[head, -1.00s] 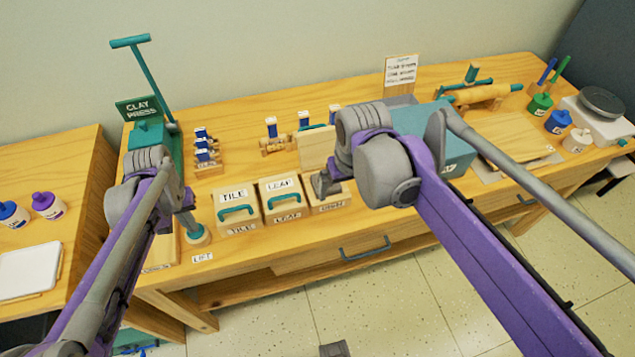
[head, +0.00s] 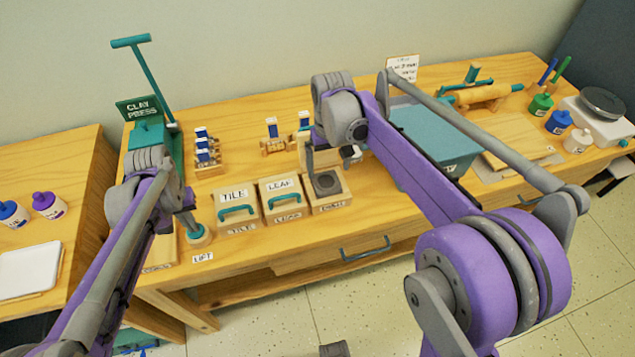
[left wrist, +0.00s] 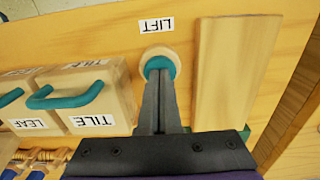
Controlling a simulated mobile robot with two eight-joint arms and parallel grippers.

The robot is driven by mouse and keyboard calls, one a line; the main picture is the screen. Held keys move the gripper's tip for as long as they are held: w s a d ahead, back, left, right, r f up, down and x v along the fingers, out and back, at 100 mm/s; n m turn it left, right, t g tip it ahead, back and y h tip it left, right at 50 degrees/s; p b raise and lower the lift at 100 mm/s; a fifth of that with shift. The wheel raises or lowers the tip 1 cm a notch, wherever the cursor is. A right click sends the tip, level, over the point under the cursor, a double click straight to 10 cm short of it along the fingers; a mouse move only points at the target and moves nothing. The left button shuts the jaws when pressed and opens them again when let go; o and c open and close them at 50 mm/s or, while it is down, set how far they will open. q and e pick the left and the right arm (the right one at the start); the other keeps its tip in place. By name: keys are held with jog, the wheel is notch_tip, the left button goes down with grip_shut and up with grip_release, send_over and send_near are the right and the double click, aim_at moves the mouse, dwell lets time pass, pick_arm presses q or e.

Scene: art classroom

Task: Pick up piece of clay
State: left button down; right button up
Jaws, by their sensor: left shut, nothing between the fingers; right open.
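A dark grey rounded lump (head: 327,183), which may be the piece of clay, shows in the open wooden box (head: 327,203) right of the LEAF box. Its exact shape is too small to tell. My right gripper (head: 331,163) is open and empty, just above and behind that box, fingers pointing down. My left gripper (head: 190,220) is shut and empty. Its tips (left wrist: 160,72) are over the round teal button (left wrist: 160,64) by the LIFT label; touching or just above, I cannot tell. The button also shows in the head view (head: 197,234).
The TILE box (head: 238,212) and LEAF box (head: 284,200) have teal handles. The clay press (head: 146,135) stands at the left back. A teal bin (head: 440,140) is behind my right arm. Stamps (head: 207,152), a rolling pin (head: 480,94) and paint bottles (head: 558,122) occupy the table.

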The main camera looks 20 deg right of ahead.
aim_at(326, 182)
jog(key=f, duration=0.5)
jog(key=shift+w+a+f, duration=0.15)
jog(key=shift+w+f, duration=0.05)
jog(key=shift+f, duration=0.2)
jog(key=c, duration=1.2)
jog(key=shift+r, duration=0.1)
jog(key=shift+c, duration=0.2)
notch_tip(326, 182, up, 16)
